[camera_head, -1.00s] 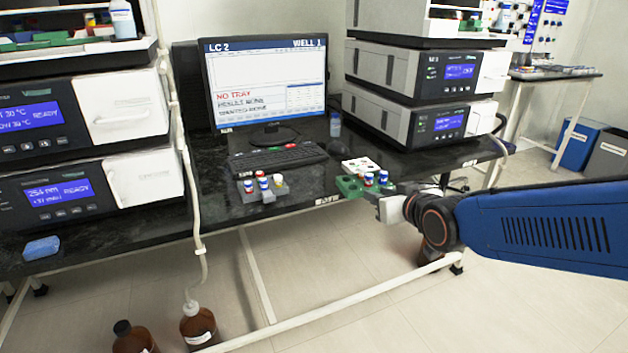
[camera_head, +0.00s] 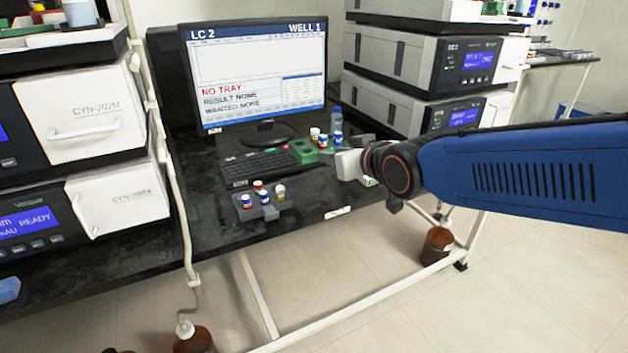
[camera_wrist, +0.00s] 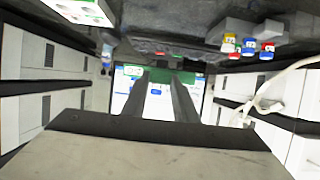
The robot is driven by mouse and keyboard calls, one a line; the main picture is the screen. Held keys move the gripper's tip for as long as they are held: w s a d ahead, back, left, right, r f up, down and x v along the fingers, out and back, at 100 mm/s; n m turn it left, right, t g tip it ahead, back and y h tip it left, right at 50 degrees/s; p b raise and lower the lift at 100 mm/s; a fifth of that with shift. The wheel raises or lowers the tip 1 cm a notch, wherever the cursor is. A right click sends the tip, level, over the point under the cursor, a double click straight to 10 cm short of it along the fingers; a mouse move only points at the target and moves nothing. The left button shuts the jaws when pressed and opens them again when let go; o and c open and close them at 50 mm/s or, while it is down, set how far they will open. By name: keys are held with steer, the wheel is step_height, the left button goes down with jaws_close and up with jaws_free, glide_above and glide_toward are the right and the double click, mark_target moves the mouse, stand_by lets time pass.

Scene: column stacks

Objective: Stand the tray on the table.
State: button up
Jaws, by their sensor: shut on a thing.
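A green tray (camera_head: 303,152) with red- and blue-marked vials (camera_head: 323,141) is held in front of the monitor, by the right end of the keyboard. The vials stand upright. My gripper (camera_head: 328,157) is shut on the tray's near side. In the wrist view the tray shows as a green strip (camera_wrist: 180,76) at the tips of my two dark fingers. The black table (camera_head: 225,228) is below it. I cannot tell whether the tray touches the table; its underside is hidden.
A grey rack (camera_head: 262,211) with several vials stands left of my gripper, near the front edge. The keyboard (camera_head: 262,165) and monitor (camera_head: 255,75) are behind. Stacked instruments (camera_head: 415,115) stand on the right. A white block (camera_wrist: 80,10) shows in the wrist view.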

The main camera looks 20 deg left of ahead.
mark_target(333, 201)
steer(key=f, duration=1)
steer(key=shift+w+a, duration=0.1)
steer(key=shift+a, duration=0.1)
steer(key=o, duration=1.1)
steer(key=shift+f, duration=0.1)
steer(key=shift+v, duration=6.05)
steer(key=shift+w, duration=0.1)
